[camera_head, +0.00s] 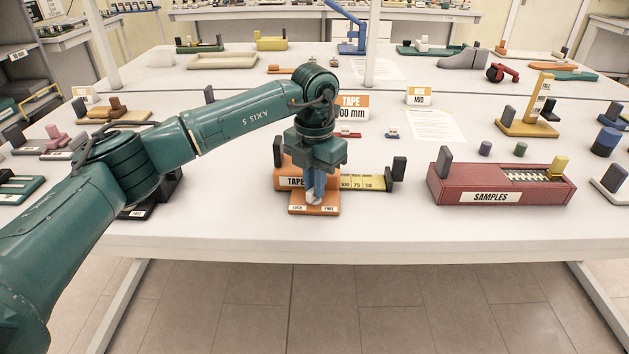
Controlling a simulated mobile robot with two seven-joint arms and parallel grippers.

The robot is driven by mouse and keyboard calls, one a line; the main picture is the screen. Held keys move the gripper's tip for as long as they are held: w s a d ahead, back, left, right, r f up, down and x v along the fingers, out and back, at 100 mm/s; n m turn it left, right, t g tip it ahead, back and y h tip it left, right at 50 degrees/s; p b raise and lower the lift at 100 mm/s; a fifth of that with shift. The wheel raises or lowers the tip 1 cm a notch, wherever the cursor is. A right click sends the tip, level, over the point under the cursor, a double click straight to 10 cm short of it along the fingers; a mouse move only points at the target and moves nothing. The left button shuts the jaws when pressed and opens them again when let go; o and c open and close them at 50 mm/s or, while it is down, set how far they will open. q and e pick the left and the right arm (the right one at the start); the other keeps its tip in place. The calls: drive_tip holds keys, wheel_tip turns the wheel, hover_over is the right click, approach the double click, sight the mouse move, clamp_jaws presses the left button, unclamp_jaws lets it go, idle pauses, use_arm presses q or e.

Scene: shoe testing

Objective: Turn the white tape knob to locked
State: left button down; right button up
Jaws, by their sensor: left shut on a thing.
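The orange tape unit (288,183) stands near the table's front edge, with a yellow ruled tape (362,183) running out to the right to a dark end block (398,168). Its orange base plate (327,210) carries two small labels, "LOCK" at the left and "FREE" at the right. The white tape knob (312,198) shows low on the plate, between the labels, mostly covered by my gripper. My left gripper (316,190) points straight down over the plate and is shut on the knob. The knob's exact angle is hard to tell. My right gripper is not in view.
A red "SAMPLES" box (490,212) stands to the right, with bare table between. A dark device (150,197) sits partly behind my left arm. The table's front edge (400,250) is close.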

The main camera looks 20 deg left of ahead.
use_arm(q)
drive_tip(key=n, duration=0.6)
drive_tip(key=shift+n, duration=0.4)
idle(0.3)
idle(1.4)
drive_tip(key=c, duration=1.5)
unclamp_jaws()
drive_tip(key=shift+o, duration=0.2)
drive_tip(key=shift+r, duration=0.1)
wheel_tip(320, 180, up, 13)
